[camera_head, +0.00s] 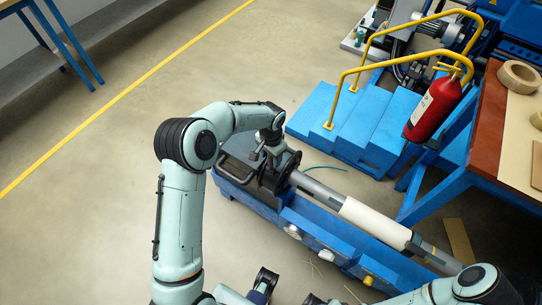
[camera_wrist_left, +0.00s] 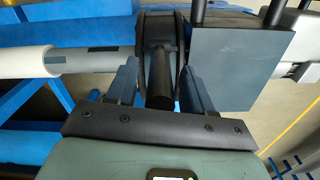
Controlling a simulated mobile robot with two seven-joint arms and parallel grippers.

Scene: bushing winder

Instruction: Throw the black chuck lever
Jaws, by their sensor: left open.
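The black chuck lever (camera_wrist_left: 162,78) shows in the left wrist view as a dark round bar in front of the black chuck (camera_wrist_left: 158,30). My left gripper (camera_wrist_left: 159,68) is open, with one blue-grey finger on each side of the lever. Small gaps seem to show beside the bar; contact is hard to judge. In the head view my left gripper (camera_head: 266,147) is over the chuck end of the blue winder (camera_head: 322,232) and hides most of the lever.
A white roll (camera_head: 375,222) on a grey shaft runs from the chuck toward the lower right. Blue steps (camera_head: 355,125) with yellow rails, a red fire extinguisher (camera_head: 433,108) and a workbench (camera_head: 490,140) stand beyond the winder. The floor at left is clear.

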